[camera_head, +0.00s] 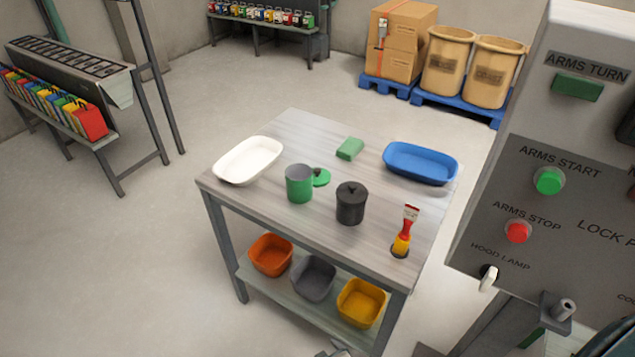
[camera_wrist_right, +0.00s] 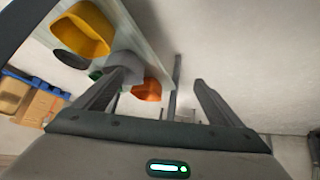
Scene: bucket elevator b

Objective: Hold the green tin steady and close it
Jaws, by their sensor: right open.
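The green tin (camera_head: 299,187) stands upright and open-topped near the middle of the table (camera_head: 300,128). Its green lid (camera_head: 321,177), with a small knob, lies on the tabletop just right of and behind the tin. In the right wrist view my right gripper (camera_wrist_right: 162,82) is open, with nothing between its fingers. It faces the bins on the table's lower shelf, tilted in the picture. The tin cannot be made out clearly there. My left gripper cannot be identified in either view.
A dark lidded pot (camera_head: 351,205) stands close right of the tin. A white tray (camera_head: 248,161), green sponge-like block (camera_head: 350,149), blue tray (camera_head: 420,164) and red-and-yellow brush (camera_head: 403,238) are also on the table. A control panel (camera_head: 560,190) stands at right.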

